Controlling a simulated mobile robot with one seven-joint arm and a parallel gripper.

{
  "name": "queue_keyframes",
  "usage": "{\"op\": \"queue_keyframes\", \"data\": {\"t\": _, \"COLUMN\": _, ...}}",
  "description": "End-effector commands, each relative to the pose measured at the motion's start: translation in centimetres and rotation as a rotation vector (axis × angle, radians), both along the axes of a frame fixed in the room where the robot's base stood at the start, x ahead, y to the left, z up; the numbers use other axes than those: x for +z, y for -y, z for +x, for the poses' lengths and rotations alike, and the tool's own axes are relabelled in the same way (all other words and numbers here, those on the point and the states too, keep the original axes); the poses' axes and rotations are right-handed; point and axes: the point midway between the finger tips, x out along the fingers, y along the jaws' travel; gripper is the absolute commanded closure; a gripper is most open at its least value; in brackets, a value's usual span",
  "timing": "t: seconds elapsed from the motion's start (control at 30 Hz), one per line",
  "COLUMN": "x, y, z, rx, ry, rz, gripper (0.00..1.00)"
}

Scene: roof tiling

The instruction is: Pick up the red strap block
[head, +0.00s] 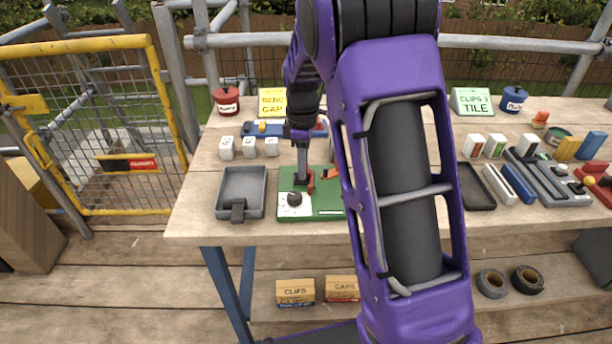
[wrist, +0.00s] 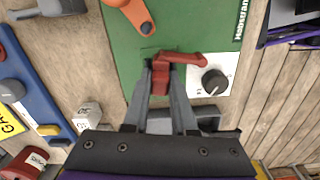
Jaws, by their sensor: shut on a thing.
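The red strap block (wrist: 160,80) is between the two fingers of my gripper (wrist: 161,84) in the wrist view, over the green board (wrist: 130,50). A red arm reaches from its top to the right, towards a black knob (wrist: 214,82) on a white plate. In the head view, my gripper (head: 303,181) points down at the green board (head: 322,207), with the red block (head: 310,184) at its tips. The fingers are shut on the block and cover its sides. I cannot tell whether it touches the board.
An orange lever (wrist: 138,14) is on the board near the block. A grey tray (head: 241,190) stands to the left, with several white blocks (head: 249,146) behind it. Tiles and a dark tray (head: 474,188) are at the right. My arm hides the table's middle.

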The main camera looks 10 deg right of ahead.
Motion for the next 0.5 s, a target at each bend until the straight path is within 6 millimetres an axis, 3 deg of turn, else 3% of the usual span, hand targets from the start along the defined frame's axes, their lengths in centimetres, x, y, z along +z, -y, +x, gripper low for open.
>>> {"op": "queue_keyframes", "data": {"t": 0.5, "x": 0.34, "y": 0.0, "z": 0.01, "rx": 0.0, "ry": 0.0, "rz": 0.0, "gripper": 1.0}}
